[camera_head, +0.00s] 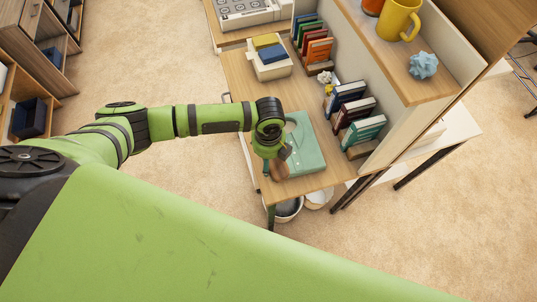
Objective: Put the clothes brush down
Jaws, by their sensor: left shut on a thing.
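My left gripper (277,157) is over the near end of the wooden desk (243,78), at the left side of a green box-like object (306,148). It is shut on a small brown thing, which looks like the clothes brush (280,171). The brush is partly hidden by the gripper and wrist. I cannot tell whether it touches the desk or hangs just above it. My right gripper is not in view.
Several books (354,111) stand in a row along the desk's right side, below a shelf with a yellow mug (399,18). A box with blue and yellow items (269,56) stands farther back. A bin (288,209) is below the near edge.

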